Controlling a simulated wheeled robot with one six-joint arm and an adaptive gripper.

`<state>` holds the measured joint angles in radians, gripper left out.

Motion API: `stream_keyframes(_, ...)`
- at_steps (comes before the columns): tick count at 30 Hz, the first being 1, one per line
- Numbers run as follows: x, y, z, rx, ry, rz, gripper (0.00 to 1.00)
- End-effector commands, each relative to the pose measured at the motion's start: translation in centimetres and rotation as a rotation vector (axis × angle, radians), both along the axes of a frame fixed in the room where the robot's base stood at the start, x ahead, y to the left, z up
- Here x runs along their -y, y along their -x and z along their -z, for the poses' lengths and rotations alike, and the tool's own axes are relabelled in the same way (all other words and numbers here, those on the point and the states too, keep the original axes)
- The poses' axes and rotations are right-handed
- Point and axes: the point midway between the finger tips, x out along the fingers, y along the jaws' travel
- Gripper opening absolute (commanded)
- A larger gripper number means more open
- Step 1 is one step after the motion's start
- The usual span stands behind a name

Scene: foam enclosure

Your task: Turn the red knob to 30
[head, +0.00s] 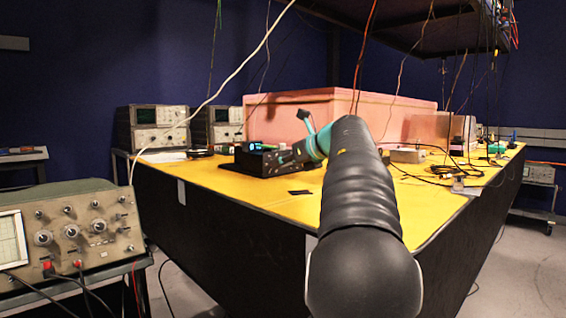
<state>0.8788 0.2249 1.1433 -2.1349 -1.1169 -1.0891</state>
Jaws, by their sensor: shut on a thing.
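A black instrument box (257,161) sits on the yellow tabletop, with a small lit green display at its left end. My arm reaches over the table from the front, and my gripper (286,157) meets the right part of the box's front. The gripper is shut at the box, with its fingertips small and partly hidden by the teal wrist. The red knob cannot be made out, as the gripper covers that part of the panel. The knob's scale and pointer cannot be read.
A large pink foam block (290,115) stands behind the box. Cables and small devices (455,170) lie on the table's right side. Oscilloscopes (72,238) stand at the left, and wires hang from above. The yellow surface in front of the box is mostly clear.

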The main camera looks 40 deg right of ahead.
Motion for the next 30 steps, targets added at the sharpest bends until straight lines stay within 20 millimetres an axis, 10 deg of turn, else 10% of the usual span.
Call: stream_keyframes(30,0.82,-0.05,0.34,-0.062,-0.813,0.002,0.0)
